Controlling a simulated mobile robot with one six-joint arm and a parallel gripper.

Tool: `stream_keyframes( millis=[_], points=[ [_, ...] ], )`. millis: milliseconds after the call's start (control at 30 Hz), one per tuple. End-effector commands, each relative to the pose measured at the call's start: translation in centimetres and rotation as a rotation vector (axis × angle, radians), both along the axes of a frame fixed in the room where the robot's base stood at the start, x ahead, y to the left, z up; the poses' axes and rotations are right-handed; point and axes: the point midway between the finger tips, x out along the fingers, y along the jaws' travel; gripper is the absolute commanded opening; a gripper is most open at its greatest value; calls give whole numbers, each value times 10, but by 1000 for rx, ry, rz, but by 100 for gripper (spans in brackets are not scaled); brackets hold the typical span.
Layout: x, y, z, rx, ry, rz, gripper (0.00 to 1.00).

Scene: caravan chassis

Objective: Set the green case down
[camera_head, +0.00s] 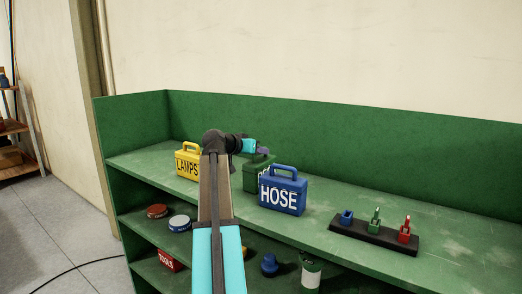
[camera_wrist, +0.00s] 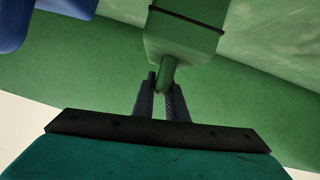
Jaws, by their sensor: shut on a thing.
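The green case (camera_head: 252,178) is on the bench top in the head view, partly hidden behind the blue HOSE case (camera_head: 284,196) and my arm. My gripper (camera_head: 264,152) is just above it. In the wrist view, my gripper (camera_wrist: 162,98) is shut on the handle of the green case (camera_wrist: 183,38). The case body hangs from the handle between the fingers. I cannot tell whether its base touches the bench top (camera_head: 330,213) or is slightly above it.
A yellow LAMPS case (camera_head: 188,162) stands to the left. A black rack (camera_head: 375,238) with blue, green and red padlock-like pieces stands to the right. The green back panel (camera_head: 400,143) is close behind. Tins (camera_head: 179,223) and a red TOOLS case (camera_head: 170,260) are on lower shelves.

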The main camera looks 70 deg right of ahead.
Motion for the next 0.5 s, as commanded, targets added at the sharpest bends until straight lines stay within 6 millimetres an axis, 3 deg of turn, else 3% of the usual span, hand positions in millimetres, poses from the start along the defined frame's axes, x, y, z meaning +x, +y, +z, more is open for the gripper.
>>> stream_keyframes(
  millis=[267, 300, 400, 500],
  points=[
    [0, 0, -2, -2, 1, -1, 0],
    [0, 0, -3, 0, 0, -1, 16],
    [0, 0, -2, 0, 0, -1, 31],
    [0, 0, -2, 0, 0, -1, 31]
  ],
)
